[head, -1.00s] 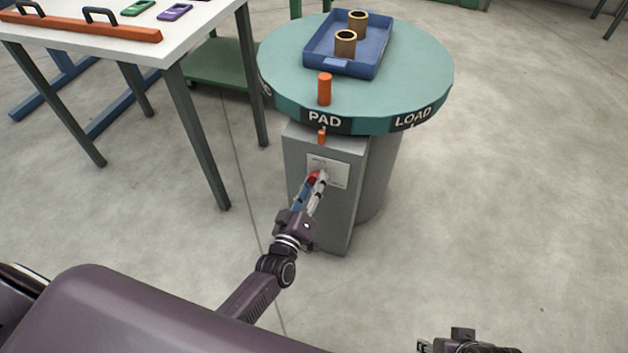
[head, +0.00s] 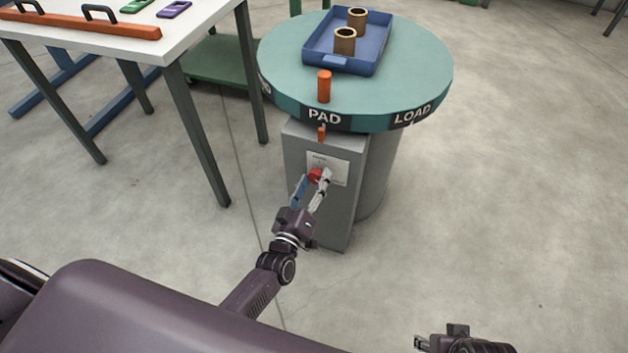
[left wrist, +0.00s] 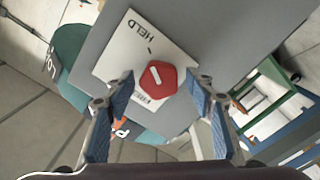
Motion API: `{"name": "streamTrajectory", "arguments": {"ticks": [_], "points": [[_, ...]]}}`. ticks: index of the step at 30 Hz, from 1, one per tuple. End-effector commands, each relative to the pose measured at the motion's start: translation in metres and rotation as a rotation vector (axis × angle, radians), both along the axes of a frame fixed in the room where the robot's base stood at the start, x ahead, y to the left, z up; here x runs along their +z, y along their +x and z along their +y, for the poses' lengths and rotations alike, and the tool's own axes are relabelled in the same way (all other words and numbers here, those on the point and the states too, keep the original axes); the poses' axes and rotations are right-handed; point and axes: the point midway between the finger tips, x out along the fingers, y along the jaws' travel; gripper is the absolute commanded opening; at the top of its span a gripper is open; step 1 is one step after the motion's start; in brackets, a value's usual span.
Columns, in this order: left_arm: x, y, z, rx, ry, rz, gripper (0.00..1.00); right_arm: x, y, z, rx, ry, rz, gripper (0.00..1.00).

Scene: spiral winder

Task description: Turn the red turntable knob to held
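The red knob (head: 315,175) is on a white plate (head: 338,160) on the front of the grey pedestal. In the left wrist view the hexagonal knob (left wrist: 158,80) has a white mark that lies roughly toward the tick by the word HELD on the plate (left wrist: 122,62). A second label is partly hidden by the knob. My left gripper (head: 313,180) is open around the knob, with a visible gap between each finger and the knob in the left wrist view (left wrist: 160,88). My right gripper (head: 424,343) is at the bottom edge, away from the pedestal; its fingers are unclear.
The green turntable (head: 415,75) on the pedestal (head: 340,220) reads PAD in front and LOAD to the right. It carries an orange peg (head: 324,87) and a blue tray (head: 312,58) with two brown sleeves. A white table (head: 190,38) stands left. The floor at right is clear.

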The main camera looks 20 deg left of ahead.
Motion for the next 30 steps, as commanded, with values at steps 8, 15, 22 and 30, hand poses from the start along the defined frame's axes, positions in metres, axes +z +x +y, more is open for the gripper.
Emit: {"name": "streamTrajectory", "arguments": {"ticks": [8, 15, 22, 30], "points": [[0.000, -0.006, 0.001, 0.001, -0.001, -0.001, 0.50, 0.001, 0.000, 0.001, 0.002, 0.002, 0.000, 0.39], [-0.001, -0.049, 0.002, 0.000, -0.001, 0.003, 0.50, 0.001, 0.000, 0.001, 0.001, 0.001, 0.000, 0.39], [0.000, -0.095, 0.003, -0.001, 0.000, 0.002, 0.50, 0.000, 0.000, 0.000, 0.001, 0.001, 0.000, 0.39], [0.000, -0.119, 0.004, 0.000, 0.000, 0.000, 0.50, 0.000, 0.000, 0.000, 0.001, 0.001, 0.000, 0.39]]}}
